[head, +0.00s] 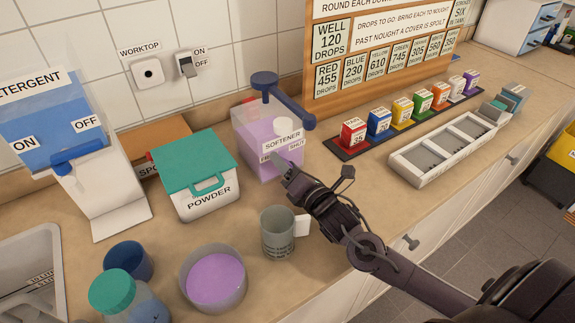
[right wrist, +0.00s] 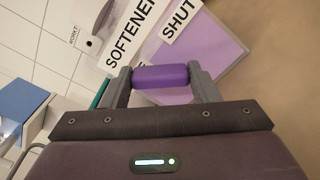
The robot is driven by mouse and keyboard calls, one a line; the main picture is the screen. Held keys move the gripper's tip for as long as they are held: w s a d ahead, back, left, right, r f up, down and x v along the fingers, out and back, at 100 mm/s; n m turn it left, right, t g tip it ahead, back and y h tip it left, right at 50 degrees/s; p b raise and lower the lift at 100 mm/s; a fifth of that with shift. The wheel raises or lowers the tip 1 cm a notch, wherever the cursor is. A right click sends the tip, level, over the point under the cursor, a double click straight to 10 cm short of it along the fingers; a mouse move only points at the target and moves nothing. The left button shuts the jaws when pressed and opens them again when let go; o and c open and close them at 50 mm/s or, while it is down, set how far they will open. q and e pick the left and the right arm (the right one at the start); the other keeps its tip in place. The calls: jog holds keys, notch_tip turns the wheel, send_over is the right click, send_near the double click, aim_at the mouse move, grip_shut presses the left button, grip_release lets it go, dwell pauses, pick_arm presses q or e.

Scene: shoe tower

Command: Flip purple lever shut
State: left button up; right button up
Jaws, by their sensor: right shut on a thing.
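The softener dispenser (head: 253,152) is a translucent lilac box on the worktop, with a dark blue arm on top and SOFTENER and SHUT labels on its front. My right gripper (head: 281,165) is at its front, by the SHUT label. In the right wrist view, the purple lever (right wrist: 160,77) lies between the two fingertips of this gripper (right wrist: 162,84), which is shut on it. The SHUT label (right wrist: 180,18) shows just beyond the lever. In the head view the gripper hides most of the lever. My left gripper is not in view.
A grey measuring cup (head: 277,236) stands close below my right gripper. The powder box (head: 205,206) is left of the dispenser. A lilac-filled bowl (head: 242,300) and a teal-lidded jar (head: 112,291) stand at the front.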

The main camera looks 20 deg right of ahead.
jog(key=o, duration=1)
